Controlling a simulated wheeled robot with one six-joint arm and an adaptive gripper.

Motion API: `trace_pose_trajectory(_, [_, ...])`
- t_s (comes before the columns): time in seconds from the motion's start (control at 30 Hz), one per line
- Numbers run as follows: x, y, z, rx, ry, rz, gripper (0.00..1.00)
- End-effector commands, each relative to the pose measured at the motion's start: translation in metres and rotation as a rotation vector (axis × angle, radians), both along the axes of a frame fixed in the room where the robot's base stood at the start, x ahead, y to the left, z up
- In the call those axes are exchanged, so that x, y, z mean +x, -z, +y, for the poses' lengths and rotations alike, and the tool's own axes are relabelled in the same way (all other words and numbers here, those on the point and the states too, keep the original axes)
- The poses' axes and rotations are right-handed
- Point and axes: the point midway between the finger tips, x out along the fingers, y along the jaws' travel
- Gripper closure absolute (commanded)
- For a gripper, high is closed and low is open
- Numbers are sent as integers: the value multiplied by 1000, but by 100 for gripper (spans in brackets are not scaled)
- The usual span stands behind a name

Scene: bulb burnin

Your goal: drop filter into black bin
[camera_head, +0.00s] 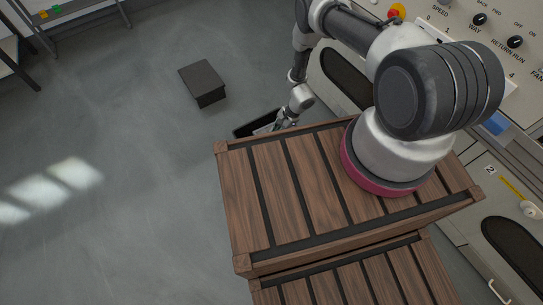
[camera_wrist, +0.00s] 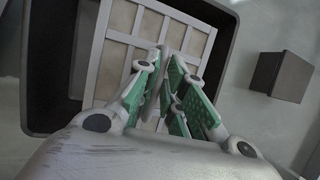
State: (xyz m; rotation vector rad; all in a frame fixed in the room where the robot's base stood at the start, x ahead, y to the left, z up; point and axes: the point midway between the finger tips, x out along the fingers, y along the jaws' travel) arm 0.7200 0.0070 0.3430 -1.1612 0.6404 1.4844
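The filter (camera_wrist: 119,18), a white frame with beige panels, is inside the black bin (camera_wrist: 48,95) in the wrist view, tilted in the picture with its broad face towards the camera. My gripper (camera_wrist: 167,60) is over the filter's lower right part and hides some of it. Its green-padded fingers are a little apart at the tips, with nothing clearly held between them. In the head view my gripper (camera_head: 284,119) is low by the bin (camera_head: 241,131). A pale bit of the filter (camera_head: 264,129) shows there, and the crate hides the rest.
A wooden crate stack (camera_head: 290,190) stands in front of the bin. A dark box (camera_head: 203,83) is on the floor beyond it and also shows in the wrist view (camera_wrist: 281,75). A control machine (camera_head: 480,170) lines the right side. The floor on the left is clear.

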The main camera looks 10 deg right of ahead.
Motion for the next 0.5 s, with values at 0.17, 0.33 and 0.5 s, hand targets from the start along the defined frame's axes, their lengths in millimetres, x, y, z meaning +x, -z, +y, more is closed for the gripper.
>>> trace_pose_trajectory(0.17, [0, 0, 0, 0, 0, 0, 67])
trace_pose_trajectory(0.33, [0, 0, 0, 0, 0, 0, 67])
trace_pose_trajectory(0.5, [0, -9, -4, -1, 1, -1, 67])
